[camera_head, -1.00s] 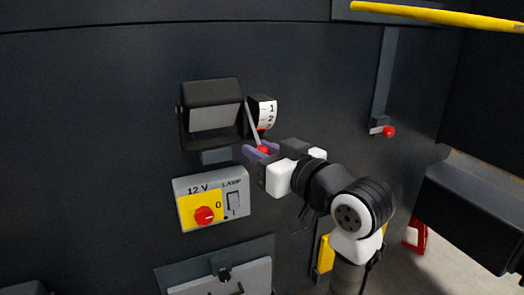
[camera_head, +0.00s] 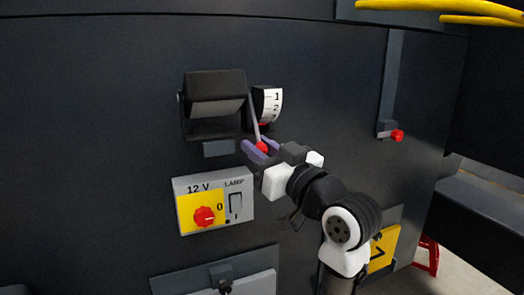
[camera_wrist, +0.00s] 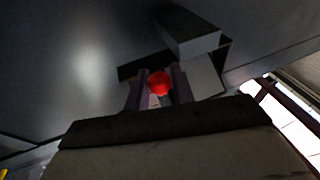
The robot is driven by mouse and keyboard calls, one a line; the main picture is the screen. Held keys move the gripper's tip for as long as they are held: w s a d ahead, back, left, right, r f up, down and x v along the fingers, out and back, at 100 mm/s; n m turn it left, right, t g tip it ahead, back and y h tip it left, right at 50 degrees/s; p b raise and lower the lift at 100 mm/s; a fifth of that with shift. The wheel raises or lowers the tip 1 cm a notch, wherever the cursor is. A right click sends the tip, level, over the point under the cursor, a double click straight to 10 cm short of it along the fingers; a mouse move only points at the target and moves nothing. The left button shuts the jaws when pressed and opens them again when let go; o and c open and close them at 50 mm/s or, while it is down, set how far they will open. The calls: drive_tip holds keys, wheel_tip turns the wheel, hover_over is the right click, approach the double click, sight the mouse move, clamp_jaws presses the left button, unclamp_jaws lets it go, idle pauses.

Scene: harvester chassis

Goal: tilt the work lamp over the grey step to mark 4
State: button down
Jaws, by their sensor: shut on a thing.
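The work lamp (camera_head: 215,95) is a dark box-shaped head on the dark wall, its paler face tipped downward. Beside it is a white curved scale (camera_head: 269,104) where 1, 2 and part of 3 show; mark 4 cannot be seen. A bit of red shows at the scale's lower edge, near the 3. A thin grey lever runs down from the lamp's side to a red knob (camera_head: 262,147). My gripper (camera_head: 256,150) has its purple fingers shut on this knob. The wrist view shows the red knob (camera_wrist: 160,83) between both fingers, with the lamp (camera_wrist: 190,40) behind it.
Below the lamp is a 12 V panel (camera_head: 213,200) with a red rotary knob and a lamp switch. A grey latched panel (camera_head: 250,284) is at the bottom. A red-ended lever (camera_head: 397,135) is on the wall at right; yellow rails (camera_head: 440,8) cross the top right.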

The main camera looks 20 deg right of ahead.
drive_tip(key=c, duration=1.2)
unclamp_jaws()
drive_tip(key=shift+w+f, duration=0.2)
drive_tip(key=shift+c, duration=0.2)
drive_tip(key=shift+s+r, duration=0.1)
drive_tip(key=b+v, duration=0.3)
drive_tip(key=v, duration=1)
drive_tip(key=shift+s+b, duration=0.3)
drive_tip(key=shift+s, duration=0.1)
drive_tip(key=shift+d, duration=0.15)
